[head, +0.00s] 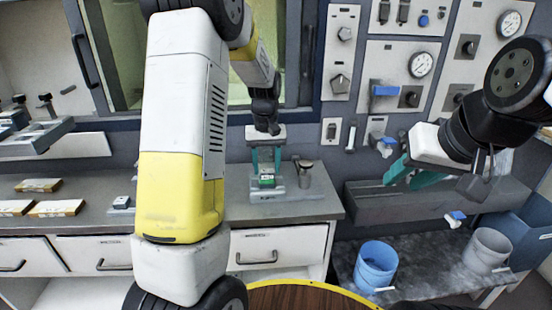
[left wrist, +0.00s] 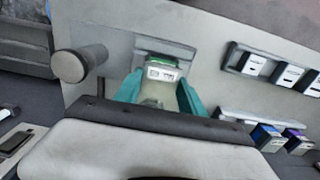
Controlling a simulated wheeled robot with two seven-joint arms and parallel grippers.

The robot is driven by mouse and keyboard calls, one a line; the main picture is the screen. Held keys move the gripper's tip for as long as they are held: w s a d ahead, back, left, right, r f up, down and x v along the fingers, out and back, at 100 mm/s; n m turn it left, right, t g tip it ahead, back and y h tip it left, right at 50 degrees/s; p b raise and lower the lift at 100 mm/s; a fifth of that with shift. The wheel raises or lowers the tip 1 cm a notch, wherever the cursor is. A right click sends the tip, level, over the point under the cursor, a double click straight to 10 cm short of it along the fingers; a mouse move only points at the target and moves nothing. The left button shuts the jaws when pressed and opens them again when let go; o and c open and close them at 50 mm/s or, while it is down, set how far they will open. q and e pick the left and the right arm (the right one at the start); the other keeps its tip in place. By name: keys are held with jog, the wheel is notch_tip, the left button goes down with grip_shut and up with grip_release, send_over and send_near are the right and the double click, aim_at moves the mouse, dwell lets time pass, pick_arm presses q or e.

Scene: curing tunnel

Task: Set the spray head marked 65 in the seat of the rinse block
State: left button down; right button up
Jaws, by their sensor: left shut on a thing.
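My left gripper (head: 267,160) points down at the counter, its teal fingers shut on a spray head (head: 267,181) with a green part. The left wrist view shows the spray head (left wrist: 162,74) between the fingers (left wrist: 158,98), with a pale label too small to read. The grey rinse block (head: 290,194) is directly under and around it. I cannot tell whether the spray head is fully down in the seat or just above it. My right gripper (head: 410,175) is open and empty, off to the right above the trough.
A short post with a round top (head: 303,166) stands on the block's right, close to my left gripper. Several spray heads (left wrist: 285,76) sit in racks in the left wrist view. A blue bucket (head: 376,265) and a grey bucket (head: 487,248) stand at lower right.

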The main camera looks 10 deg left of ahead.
pick_arm(q)
jog(key=shift+f, duration=0.3)
jog(key=c, duration=0.6)
grip_release()
notch_tip(320, 180, up, 8)
jog(key=shift+f, duration=0.1)
jog(key=s+r+m+t, duration=0.1)
jog(key=s+r+t, duration=0.1)
jog(key=s, duration=0.6)
jog(key=s+d+r+m+t+h, duration=0.1)
jog(key=s+r, duration=0.3)
jog(key=s, duration=0.4)
jog(key=s+d+r+m+t+h, duration=0.1)
jog(key=s+r+t, duration=0.2)
jog(key=s, duration=0.5)
jog(key=shift+s+d+r+m, duration=0.1)
jog(key=shift+s+r+m, duration=0.05)
jog(key=shift+r+m, duration=0.2)
